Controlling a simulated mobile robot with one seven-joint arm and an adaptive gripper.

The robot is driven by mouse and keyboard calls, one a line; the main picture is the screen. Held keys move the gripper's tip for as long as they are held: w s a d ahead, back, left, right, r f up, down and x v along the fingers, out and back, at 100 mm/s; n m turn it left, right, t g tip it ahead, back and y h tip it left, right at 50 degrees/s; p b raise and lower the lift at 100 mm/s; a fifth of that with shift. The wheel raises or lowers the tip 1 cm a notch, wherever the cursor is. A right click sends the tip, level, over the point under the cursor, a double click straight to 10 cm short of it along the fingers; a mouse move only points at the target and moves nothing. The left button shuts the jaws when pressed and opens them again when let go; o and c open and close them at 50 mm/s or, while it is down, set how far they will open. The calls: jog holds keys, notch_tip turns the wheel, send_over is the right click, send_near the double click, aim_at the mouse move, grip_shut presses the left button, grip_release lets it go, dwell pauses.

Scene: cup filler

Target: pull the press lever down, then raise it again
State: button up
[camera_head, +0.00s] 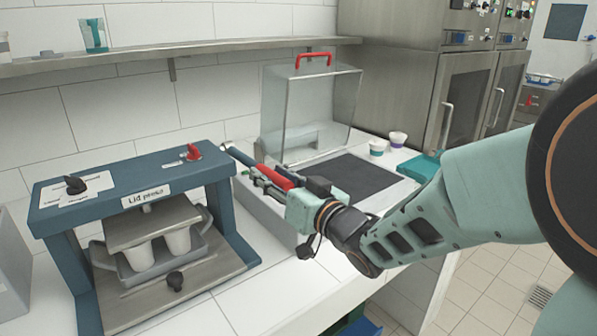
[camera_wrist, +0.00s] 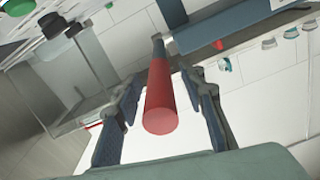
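The lid press (camera_head: 130,185) is a blue frame on the left of the counter. Its press lever is a grey rod with a red grip (camera_head: 275,178), sticking out from the press's right side toward my gripper. The red grip also shows end-on in the wrist view (camera_wrist: 160,108). My gripper (camera_wrist: 164,78) is open, with one finger on each side of the red grip and a visible gap on both sides. Under the press plate (camera_head: 150,222) stand two white cups (camera_head: 177,240) in a grey tray (camera_head: 135,275). I cannot tell whether the plate touches them.
A clear box with a red handle (camera_head: 314,60) stands behind my gripper, beside a dark mat (camera_head: 352,176). Small cups (camera_head: 398,139) and a teal item (camera_head: 420,167) lie farther right. A shelf (camera_head: 200,50) runs along the wall. The counter in front of my gripper is clear.

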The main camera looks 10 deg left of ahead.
jog(key=shift+w+a, duration=0.15)
jog(key=shift+a, duration=0.05)
grip_shut()
jog(key=shift+r, duration=0.25)
dwell(0.3)
